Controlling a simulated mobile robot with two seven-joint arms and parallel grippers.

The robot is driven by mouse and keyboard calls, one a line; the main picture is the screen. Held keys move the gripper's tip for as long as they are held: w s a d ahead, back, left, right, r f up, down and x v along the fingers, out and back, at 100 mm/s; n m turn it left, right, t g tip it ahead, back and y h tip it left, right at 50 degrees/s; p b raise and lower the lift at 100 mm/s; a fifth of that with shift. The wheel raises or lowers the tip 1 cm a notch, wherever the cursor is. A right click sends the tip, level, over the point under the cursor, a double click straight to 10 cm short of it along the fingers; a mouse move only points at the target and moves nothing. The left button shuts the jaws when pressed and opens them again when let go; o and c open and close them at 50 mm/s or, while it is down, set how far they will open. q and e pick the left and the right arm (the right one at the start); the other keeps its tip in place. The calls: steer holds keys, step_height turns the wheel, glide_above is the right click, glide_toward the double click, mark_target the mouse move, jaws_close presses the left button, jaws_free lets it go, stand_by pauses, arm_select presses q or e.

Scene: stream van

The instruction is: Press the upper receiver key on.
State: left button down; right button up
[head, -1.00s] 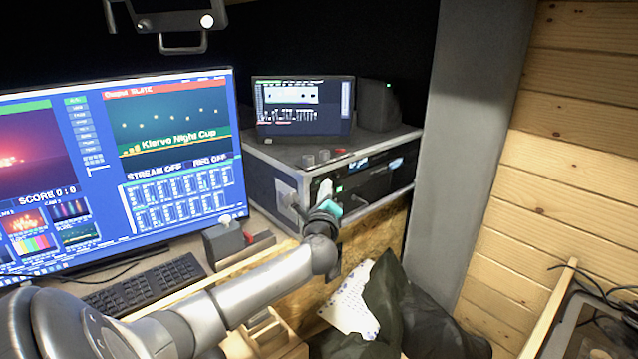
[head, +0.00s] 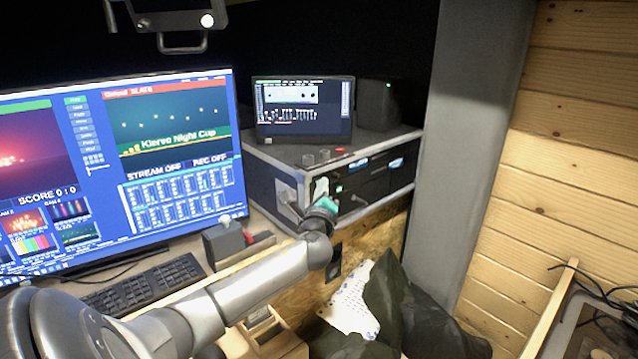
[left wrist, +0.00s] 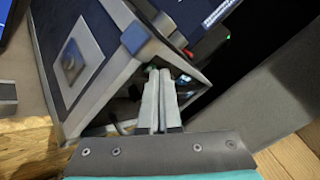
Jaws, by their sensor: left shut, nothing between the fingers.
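The receivers sit in a black rack case (head: 290,160) with metal edges, right of the big monitor. Its front shows dark receiver units (head: 375,180) with small lit displays and a green light. My left gripper (head: 321,188) is shut and empty, its fingertips at the left end of the case front. In the left wrist view the closed fingers (left wrist: 160,85) point at the case front (left wrist: 185,78), with a small green glow just by the tips. The fingers hide the upper key, and I cannot tell whether they touch it. My right gripper is not in view.
A small screen (head: 303,108) and a dark speaker (head: 380,105) stand on the case. The big monitor (head: 120,165) and keyboard (head: 145,285) are to the left. A grey pillar (head: 465,140) stands right; dark cloth (head: 400,310) and a white sheet (head: 350,305) lie below.

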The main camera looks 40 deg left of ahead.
arm_select(q)
steer(key=shift+s+d+p, duration=0.1)
steer(key=shift+d+p, duration=0.2)
steer(key=shift+d, duration=0.4)
steer(key=shift+s+d+p, duration=0.15)
steer(key=shift+d+p, duration=0.35)
steer(key=shift+d, duration=1)
steer(key=shift+s+d+p, duration=0.1)
steer(key=shift+d+p, duration=0.35)
steer(key=shift+d, duration=1)
